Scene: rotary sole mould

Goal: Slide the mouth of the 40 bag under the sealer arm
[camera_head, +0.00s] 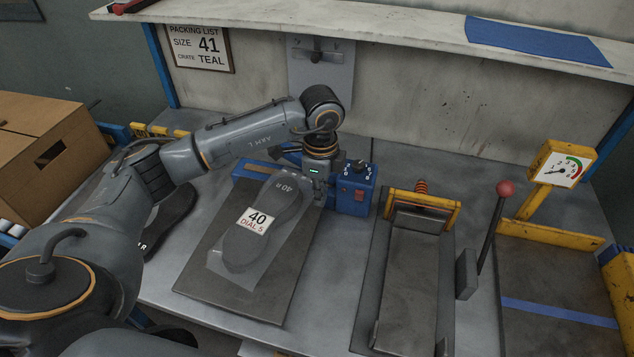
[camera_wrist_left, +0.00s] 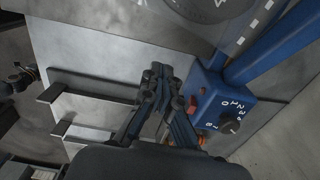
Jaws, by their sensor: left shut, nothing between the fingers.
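The 40 bag (camera_head: 282,232) is clear and lies flat on a dark board, with a grey sole inside and a white label reading 40, DIAL 5. Its upper end is close to the blue sealer (camera_head: 250,171); my wrist partly hides that area, and I cannot tell whether the mouth is under the sealer arm. The sealer's control box (camera_head: 355,190) has a dial and a red switch; it also shows in the left wrist view (camera_wrist_left: 218,112). My left gripper (camera_head: 318,196) is shut and empty beside this box, its fingertips (camera_wrist_left: 158,72) together.
The dark board (camera_head: 238,298) fills the bench before the sealer. Right of it stand a yellow-framed press (camera_head: 408,275), a red-knobbed lever (camera_head: 505,188) and a gauge (camera_head: 563,165). A dark sole (camera_head: 172,208) lies left, partly behind my arm. A cardboard box (camera_head: 45,150) stands far left.

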